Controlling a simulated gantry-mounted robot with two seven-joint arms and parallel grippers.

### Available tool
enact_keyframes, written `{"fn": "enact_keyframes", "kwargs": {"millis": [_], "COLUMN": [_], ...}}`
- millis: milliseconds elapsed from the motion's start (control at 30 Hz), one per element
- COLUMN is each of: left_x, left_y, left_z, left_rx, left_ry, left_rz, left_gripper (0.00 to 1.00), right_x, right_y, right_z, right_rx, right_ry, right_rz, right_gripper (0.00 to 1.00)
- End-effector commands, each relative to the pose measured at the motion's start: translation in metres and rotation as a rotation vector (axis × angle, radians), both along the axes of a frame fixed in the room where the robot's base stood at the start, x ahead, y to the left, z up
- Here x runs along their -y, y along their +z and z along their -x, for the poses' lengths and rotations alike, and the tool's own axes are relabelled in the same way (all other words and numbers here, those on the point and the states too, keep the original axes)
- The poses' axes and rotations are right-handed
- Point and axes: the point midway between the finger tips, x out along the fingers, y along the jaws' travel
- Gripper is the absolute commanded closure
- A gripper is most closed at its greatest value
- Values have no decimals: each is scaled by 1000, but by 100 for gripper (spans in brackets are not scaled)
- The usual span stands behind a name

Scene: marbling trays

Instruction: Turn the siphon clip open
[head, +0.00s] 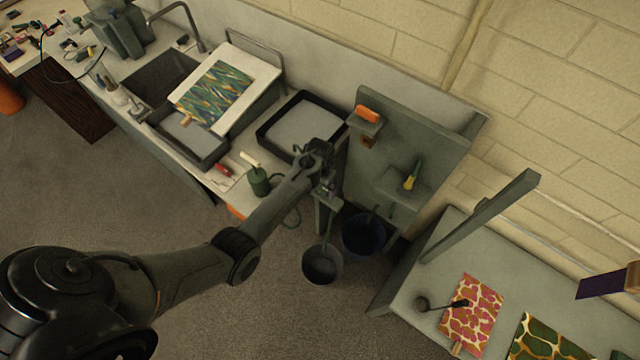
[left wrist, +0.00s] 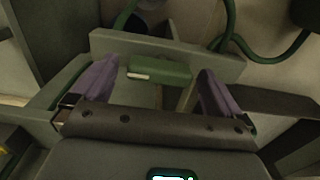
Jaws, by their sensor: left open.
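The siphon clip (left wrist: 158,72) is a short green bar with a pale stripe at its left end, seen in the left wrist view. It lies crosswise in front of a grey plate. My left gripper (left wrist: 156,84) is open, with one purple finger at each side of the clip and a gap showing. I cannot tell if either finger touches it. In the head view my left gripper (head: 328,182) is at the stand beside the black tray, and the arm hides the clip there. Green tubing (left wrist: 228,22) runs behind the plate.
A dark tray (head: 266,133) with pale contents sits on the counter, beside a green bottle (head: 259,184). Two buckets, a grey one (head: 322,266) and a dark blue one (head: 363,238), are below the stand. A grey upright panel (head: 425,145) rises to the right.

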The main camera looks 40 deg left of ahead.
Motion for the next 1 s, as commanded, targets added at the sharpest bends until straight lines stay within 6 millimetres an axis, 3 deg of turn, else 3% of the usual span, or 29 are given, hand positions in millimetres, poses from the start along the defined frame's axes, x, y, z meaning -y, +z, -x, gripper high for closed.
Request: {"fn": "enact_keyframes", "kwargs": {"millis": [167,533,1000], "left_x": [0,0,-1], "left_y": [0,0,3], "left_z": [0,0,0], "left_rx": [0,0,-1], "left_ry": [0,0,-117], "left_rz": [0,0,-1], "left_gripper": [0,54,54], "right_x": [-1,-2,0], "right_y": [0,0,11], "right_z": [0,0,0], "right_rx": [-1,-1,-1], "right_ry": [-3,-5,-1], "right_rz": [-4,-8,0], "right_gripper": [52,52,52]}}
